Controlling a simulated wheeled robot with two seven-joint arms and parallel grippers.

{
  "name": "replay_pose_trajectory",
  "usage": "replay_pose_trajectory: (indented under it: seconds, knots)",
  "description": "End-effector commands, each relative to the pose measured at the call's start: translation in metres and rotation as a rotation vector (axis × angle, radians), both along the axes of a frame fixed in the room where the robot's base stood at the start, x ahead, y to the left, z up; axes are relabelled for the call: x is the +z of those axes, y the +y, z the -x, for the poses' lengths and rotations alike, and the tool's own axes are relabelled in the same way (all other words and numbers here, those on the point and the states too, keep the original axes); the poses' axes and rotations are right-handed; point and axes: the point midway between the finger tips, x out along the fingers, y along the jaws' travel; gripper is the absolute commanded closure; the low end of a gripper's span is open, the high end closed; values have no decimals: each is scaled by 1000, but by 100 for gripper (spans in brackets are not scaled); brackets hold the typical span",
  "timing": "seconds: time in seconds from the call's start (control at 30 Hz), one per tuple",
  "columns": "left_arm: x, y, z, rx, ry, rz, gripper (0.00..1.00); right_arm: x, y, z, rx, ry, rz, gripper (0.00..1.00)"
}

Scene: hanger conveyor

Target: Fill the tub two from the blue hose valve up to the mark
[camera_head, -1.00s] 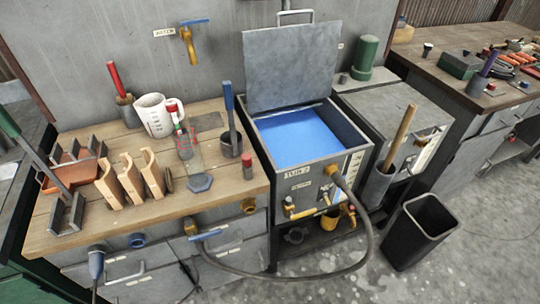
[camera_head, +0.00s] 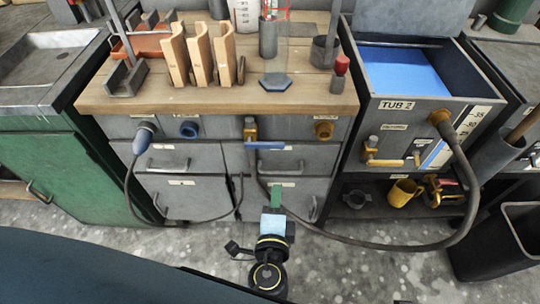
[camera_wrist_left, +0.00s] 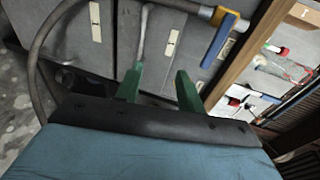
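Tub 2 (camera_head: 415,103) is a grey metal box with a labelled front and a flat blue surface inside. A numbered scale (camera_head: 468,124) is on its front right, with a blue strip beside it; the fill mark is too small to tell. The blue-handled valve (camera_head: 264,145) sits on the bench front and also shows in the left wrist view (camera_wrist_left: 223,37). A dark hose (camera_head: 462,170) loops from tub 2 down towards this valve. My left gripper (camera_head: 276,196) is below the valve, apart from it; its green fingers (camera_wrist_left: 158,88) are spread and empty. My right gripper is out of view.
A yellow-handled valve (camera_head: 383,158) and a smaller lever are on tub 2's front. A yellow mug (camera_head: 403,192) stands on the shelf below. A black bin (camera_head: 500,240) is at the right. A blue plug on a cable (camera_head: 144,137) hangs left.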

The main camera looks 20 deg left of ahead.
Motion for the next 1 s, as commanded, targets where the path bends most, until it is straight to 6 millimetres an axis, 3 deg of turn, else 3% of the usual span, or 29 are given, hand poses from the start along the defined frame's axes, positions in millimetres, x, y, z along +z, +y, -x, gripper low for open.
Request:
replay_pose_trajectory:
  seconds: [0.1, 0.27, 0.47, 0.8, 1.0]
  knots:
    - [38, -1, -2, 33, -141, -45, 62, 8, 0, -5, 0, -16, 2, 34]
    - [64, 1, -3, 57, -213, -71, 62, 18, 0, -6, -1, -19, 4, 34]
    - [67, 8, -26, 58, -218, -74, 62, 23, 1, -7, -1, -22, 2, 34]
    - [66, 27, -95, 57, -216, -75, 62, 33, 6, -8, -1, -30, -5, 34]
    - [65, 35, -121, 56, -213, -74, 62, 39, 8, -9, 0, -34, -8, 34]
